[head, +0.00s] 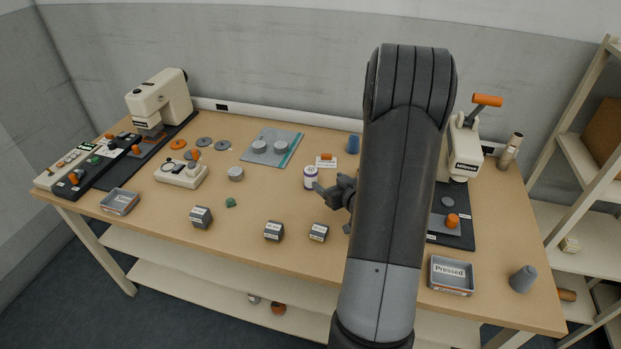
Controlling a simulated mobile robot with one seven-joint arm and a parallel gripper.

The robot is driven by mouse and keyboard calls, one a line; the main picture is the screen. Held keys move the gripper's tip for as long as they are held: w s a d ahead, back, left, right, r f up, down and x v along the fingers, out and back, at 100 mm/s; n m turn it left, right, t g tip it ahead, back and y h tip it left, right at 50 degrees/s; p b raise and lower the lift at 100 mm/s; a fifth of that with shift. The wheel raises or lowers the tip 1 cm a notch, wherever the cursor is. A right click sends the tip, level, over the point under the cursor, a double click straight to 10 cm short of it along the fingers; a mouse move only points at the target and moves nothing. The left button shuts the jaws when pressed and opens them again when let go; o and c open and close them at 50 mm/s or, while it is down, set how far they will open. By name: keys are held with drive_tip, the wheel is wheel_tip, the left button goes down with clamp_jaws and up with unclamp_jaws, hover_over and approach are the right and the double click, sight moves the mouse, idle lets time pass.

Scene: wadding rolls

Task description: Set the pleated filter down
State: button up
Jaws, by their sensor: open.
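My gripper (324,189) is above the middle of the wooden table (270,205), fingers towards the left. It is open, and I see nothing held between its fingers. A white jar with a dark label (311,178) stands right by the fingertips; I cannot tell whether they touch. No thing can be made out for certain as the pleated filter. A round grey piece (236,174) lies on the table left of the gripper, and two similar pieces (260,147) sit on a blue-grey mat (285,139). My arm hides part of the table right of the gripper.
Grey labelled blocks (273,231) stand along the front. A tray marked "Pressed" (451,276) and a grey cup (523,279) are at right front. A lever press (464,150) stands at right, a cream machine (160,101) at back left. Bare table lies between jar and blocks.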

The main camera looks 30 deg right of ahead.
sight(312, 171)
drive_tip(key=x, duration=1)
drive_tip(key=shift+w+a+f, duration=0.15)
drive_tip(key=shift+a+f, duration=0.05)
drive_tip(key=shift+c, duration=0.2)
drive_tip(key=c, duration=1.1)
drive_tip(key=shift+r, duration=0.1)
